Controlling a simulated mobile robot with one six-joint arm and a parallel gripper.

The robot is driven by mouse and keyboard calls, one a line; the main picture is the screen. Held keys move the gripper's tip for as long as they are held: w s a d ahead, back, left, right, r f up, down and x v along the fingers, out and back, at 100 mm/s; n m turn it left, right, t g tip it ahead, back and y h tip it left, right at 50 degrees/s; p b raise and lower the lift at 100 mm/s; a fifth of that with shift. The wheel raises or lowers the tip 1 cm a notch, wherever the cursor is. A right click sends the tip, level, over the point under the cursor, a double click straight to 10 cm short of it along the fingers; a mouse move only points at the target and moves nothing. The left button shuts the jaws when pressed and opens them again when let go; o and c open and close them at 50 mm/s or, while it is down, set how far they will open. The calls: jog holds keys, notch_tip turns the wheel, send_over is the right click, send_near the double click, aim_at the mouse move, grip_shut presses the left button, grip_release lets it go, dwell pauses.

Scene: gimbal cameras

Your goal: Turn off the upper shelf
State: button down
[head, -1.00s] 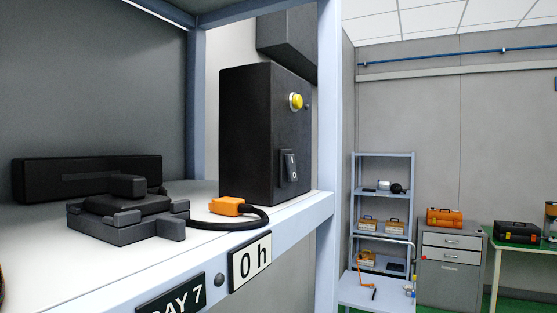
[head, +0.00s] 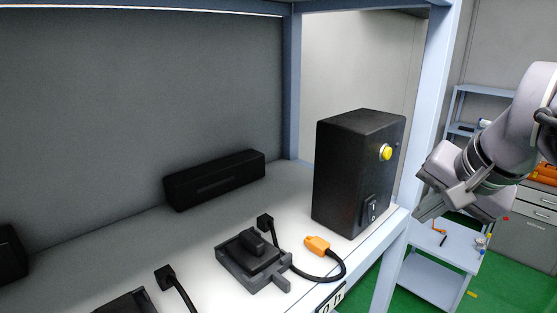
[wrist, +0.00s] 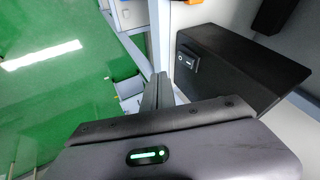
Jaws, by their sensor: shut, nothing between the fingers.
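A black power box (head: 350,170) stands upright at the right end of the upper shelf (head: 190,245). Its right face carries a round yellow button (head: 385,152) near the top and a black rocker switch (head: 369,209) low down. The rocker also shows in the wrist view (wrist: 187,60), on the box's dark face (wrist: 235,65). My gripper (head: 436,195) is right of the box, outside the shelf post, apart from the switch. Its fingers (wrist: 159,78) are shut and empty in the wrist view, pointing past the box's left side.
A shelf post (head: 425,110) stands between box and arm. An orange plug (head: 317,244) on a black cable and a dark cradle (head: 252,262) sit left of the box. A long black bar (head: 215,180) lies at the back. A lower table (head: 445,245) and green floor lie beyond.

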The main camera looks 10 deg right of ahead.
aim_at(372, 212)
jog(key=shift+w+d+r, duration=0.1)
jog(key=shift+r, duration=0.15)
jog(key=w+f+b, duration=0.2)
jog(key=w+f, duration=0.1)
jog(key=w+a+f+b, duration=0.1)
jog(key=w+f+b, duration=0.1)
jog(key=w+f, duration=0.1)
jog(key=w+a+f+b, duration=0.1)
jog(key=w+f+b, duration=0.1)
jog(key=shift+w+a+f, duration=0.25)
jog(key=shift+w+f, duration=0.15)
jog(key=shift+f, duration=0.1)
